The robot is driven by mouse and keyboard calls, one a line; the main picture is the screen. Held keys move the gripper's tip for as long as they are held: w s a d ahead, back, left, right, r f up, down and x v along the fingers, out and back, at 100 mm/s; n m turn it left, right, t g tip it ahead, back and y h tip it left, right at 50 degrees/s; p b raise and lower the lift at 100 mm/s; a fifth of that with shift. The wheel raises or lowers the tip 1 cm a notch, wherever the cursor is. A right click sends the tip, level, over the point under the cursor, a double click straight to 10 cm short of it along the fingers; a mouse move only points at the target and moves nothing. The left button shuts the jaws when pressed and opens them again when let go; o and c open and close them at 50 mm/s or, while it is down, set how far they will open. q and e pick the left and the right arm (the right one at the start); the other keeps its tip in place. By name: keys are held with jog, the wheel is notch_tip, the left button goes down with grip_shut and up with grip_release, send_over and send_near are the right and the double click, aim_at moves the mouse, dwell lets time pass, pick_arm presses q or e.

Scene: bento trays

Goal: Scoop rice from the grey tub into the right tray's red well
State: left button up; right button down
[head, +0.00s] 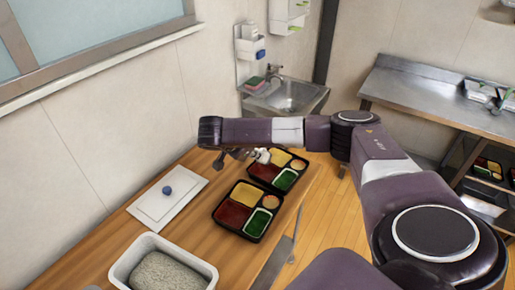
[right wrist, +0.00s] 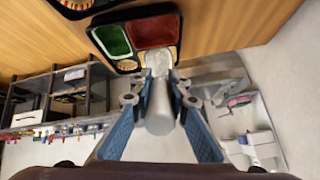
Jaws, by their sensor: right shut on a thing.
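My right gripper (head: 240,154) is shut on the grey handle of a scoop (right wrist: 158,108) at the far tray's left side. The scoop's pale head (right wrist: 157,62) shows over the yellow well side of that tray in the right wrist view; whether it holds rice is unclear. The far tray (right wrist: 140,68) is black, with a red well (head: 262,172), a green well, a yellow well and a small round one. A nearer, similar tray (head: 219,216) sits in front of it. The grey tub (head: 207,270) with rice (head: 165,272) stands at the lower left. My left gripper is out of view.
A white lid (head: 150,207) with a blue knob lies left of the trays. A flat grey utensil (head: 272,268) lies along the table's right edge. A sink (head: 295,95) and a steel counter (head: 430,95) stand beyond the wooden table.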

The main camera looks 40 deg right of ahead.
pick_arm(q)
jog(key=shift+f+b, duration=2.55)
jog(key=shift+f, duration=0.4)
pick_arm(e)
jog(key=a+f+t+h, duration=0.1)
jog(key=a+f+h, duration=0.2)
jog(key=f+h, duration=0.2)
jog(key=shift+s+t+h, duration=0.4)
jog(key=shift+h, duration=0.3)
jog(key=shift+f, duration=0.15)
pick_arm(q)
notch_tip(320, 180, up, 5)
jog(key=p, duration=0.4)
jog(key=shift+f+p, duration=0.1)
jog(key=shift+p, duration=0.3)
pick_arm(e)
notch_tip(320, 180, up, 5)
jog(key=shift+r, duration=0.1)
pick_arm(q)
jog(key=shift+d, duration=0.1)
